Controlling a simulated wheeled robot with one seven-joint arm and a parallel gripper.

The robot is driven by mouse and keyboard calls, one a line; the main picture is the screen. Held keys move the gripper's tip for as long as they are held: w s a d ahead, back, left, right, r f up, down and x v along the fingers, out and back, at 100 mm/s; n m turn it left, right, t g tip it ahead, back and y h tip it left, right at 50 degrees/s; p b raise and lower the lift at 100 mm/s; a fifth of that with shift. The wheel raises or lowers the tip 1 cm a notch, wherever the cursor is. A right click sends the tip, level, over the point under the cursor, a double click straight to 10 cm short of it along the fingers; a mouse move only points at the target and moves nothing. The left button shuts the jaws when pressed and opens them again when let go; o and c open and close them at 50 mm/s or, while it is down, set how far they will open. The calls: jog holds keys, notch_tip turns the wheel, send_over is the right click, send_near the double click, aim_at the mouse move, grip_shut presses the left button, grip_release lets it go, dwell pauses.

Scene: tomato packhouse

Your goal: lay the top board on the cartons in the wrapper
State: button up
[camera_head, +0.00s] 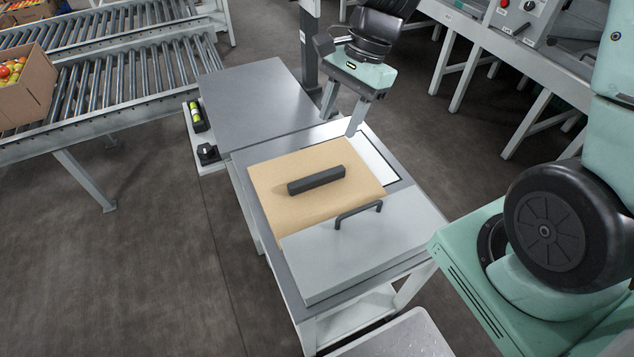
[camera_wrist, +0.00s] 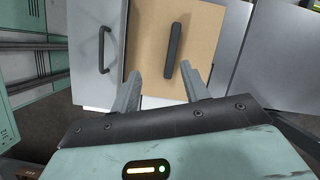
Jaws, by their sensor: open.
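The top board (camera_head: 352,190) is a flat tan panel with a dark grey bar handle (camera_head: 316,180) across its middle. It lies flat on a grey bench, against or partly under a light grey panel; I cannot tell which. In the wrist view the board (camera_wrist: 150,35) and its bar handle (camera_wrist: 173,45) show ahead of the fingers. My gripper (camera_head: 341,121) is open and empty, above the board's far edge, apart from the handle. It also shows in the wrist view (camera_wrist: 158,78).
The light grey panel (camera_head: 360,246) has a raised dark loop handle (camera_head: 358,213). A bare grey table (camera_head: 255,103) adjoins the bench. A side shelf (camera_head: 207,165) holds small items. A roller conveyor (camera_head: 130,85) carries a carton of tomatoes (camera_head: 28,95) at left. Machinery stands at right.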

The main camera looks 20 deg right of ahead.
jog(key=w+d+f+m, duration=0.1)
jog(key=w+d+m, duration=0.1)
jog(key=d+m, duration=0.2)
jog(key=b, duration=0.2)
send_over(318, 175)
jog(key=d, duration=0.3)
jog(key=shift+t+y, duration=0.3)
notch_tip(318, 175, down, 11)
jog(key=shift+a+f, duration=0.1)
jog(key=shift+b+x, duration=0.55)
jog(key=shift+x, duration=2.25)
jog(key=shift+a, duration=0.15)
grip_shut()
